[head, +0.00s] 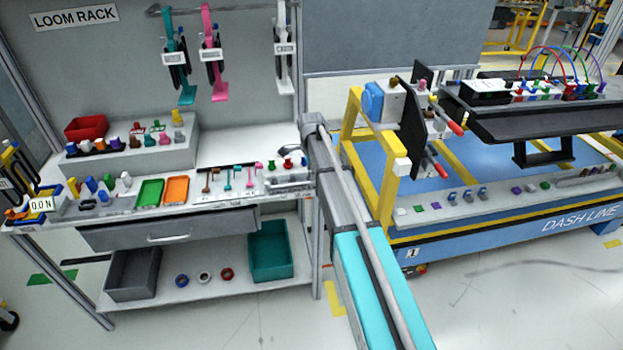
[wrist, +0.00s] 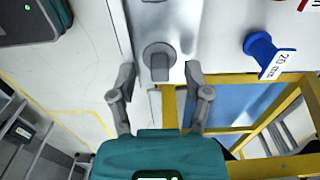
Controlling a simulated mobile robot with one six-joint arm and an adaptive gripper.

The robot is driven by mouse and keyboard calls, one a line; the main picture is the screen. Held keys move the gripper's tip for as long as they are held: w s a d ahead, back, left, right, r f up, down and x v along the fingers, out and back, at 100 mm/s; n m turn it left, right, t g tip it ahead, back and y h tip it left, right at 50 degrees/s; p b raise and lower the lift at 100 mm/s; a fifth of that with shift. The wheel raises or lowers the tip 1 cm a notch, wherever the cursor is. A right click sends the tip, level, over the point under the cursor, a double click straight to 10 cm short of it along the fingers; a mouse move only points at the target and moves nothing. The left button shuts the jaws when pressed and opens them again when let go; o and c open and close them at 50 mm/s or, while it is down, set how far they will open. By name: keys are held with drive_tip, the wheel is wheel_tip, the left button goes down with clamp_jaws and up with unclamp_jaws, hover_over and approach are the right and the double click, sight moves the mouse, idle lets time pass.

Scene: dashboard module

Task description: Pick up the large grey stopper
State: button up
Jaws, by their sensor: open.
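The large grey stopper (wrist: 158,60) shows in the wrist view, with a round grey flange and a block-like grip. It is on a pale surface close to an edge. My gripper (wrist: 160,74) is open, with one finger on the left and one on the right of the stopper's grip. Both fingers look apart from it, with nothing held. How far above the stopper the fingertips are, I cannot tell. In the head view my arm crosses the middle, and I cannot clearly make out the gripper or the stopper there.
A blue spool-like piece marked 20 (wrist: 262,54) lies right of the stopper. Yellow frame bars (wrist: 250,92) run below it. In the head view, the loom rack bench (head: 215,165) stands left, with small parts and trays, and the blue dash line (head: 520,225) stands right.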

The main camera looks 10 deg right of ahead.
drive_tip(key=c, duration=0.8)
drive_tip(key=shift+c, duration=0.2)
drive_tip(key=shift+r, duration=0.1)
drive_tip(key=shift+r+p, duration=0.85)
drive_tip(key=shift+p, duration=0.15)
drive_tip(key=s+r+p, duration=1.1)
drive_tip(key=s, duration=0.3)
